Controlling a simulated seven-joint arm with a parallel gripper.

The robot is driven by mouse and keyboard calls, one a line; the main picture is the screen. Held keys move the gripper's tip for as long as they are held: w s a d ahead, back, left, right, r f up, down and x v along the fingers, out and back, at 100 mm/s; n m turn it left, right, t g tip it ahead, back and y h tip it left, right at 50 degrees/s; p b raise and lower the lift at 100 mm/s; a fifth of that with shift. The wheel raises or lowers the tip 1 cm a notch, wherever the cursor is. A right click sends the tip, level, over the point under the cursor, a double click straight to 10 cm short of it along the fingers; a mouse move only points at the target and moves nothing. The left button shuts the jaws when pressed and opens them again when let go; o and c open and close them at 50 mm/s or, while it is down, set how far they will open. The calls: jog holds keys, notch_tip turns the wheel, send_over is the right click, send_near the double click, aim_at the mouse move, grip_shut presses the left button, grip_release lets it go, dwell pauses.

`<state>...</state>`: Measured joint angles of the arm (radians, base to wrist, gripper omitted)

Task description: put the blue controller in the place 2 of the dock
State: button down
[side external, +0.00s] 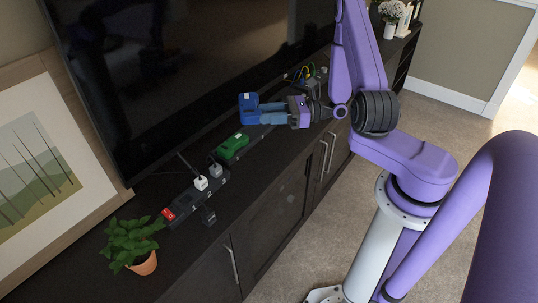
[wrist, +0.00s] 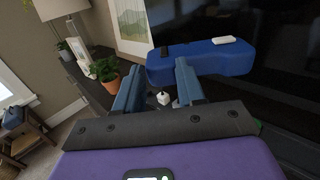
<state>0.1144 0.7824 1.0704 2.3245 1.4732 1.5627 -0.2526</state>
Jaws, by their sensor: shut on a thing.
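The blue controller (side external: 247,104) is held above the dark cabinet top, in front of the TV. My gripper (side external: 262,110) is shut on it, with the fingers reaching left from the wrist. In the wrist view the blue controller (wrist: 200,62) lies across the fingertips of my gripper (wrist: 158,80), with a white patch and a black patch on its face. A green controller (side external: 233,146) lies lower on the cabinet. A dark strip around it may be the dock, but its places cannot be made out.
A black power strip (side external: 186,203) with a red switch, a white plug (side external: 201,183) and a grey plug lies on the cabinet. A potted plant (side external: 131,243) stands at the near end. The TV (side external: 180,80) rises close behind. Cables (side external: 304,72) lie beyond my gripper.

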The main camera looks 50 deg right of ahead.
jog(key=a+r+n+g+y, duration=0.2)
jog(key=a+r, duration=0.1)
jog(key=a, duration=0.2)
jog(key=w+d+f+m+t+h, duration=0.1)
jog(key=d+f+m+t+h, duration=0.6)
jog(key=d+f+m+h, duration=0.6)
jog(key=w+d+f, duration=0.2)
jog(key=w+f, duration=0.1)
jog(key=w, duration=0.1)
jog(key=w+d+f+n+h, duration=0.1)
jog(key=w+f, duration=0.1)
jog(key=w, duration=0.2)
jog(key=w+d+f+n, duration=0.1)
jog(key=w+d+f, duration=0.1)
jog(key=w, duration=0.3)
jog(key=shift+d+f+h, duration=0.3)
jog(key=shift+d+f, duration=0.05)
jog(key=shift+f, duration=0.5)
jog(key=shift+w+f, duration=0.1)
jog(key=shift+f, duration=0.1)
notch_tip(320, 180, down, 2)
jog(key=shift+d, duration=0.1)
jog(key=shift+f, duration=0.5)
jog(key=shift+f, duration=0.5)
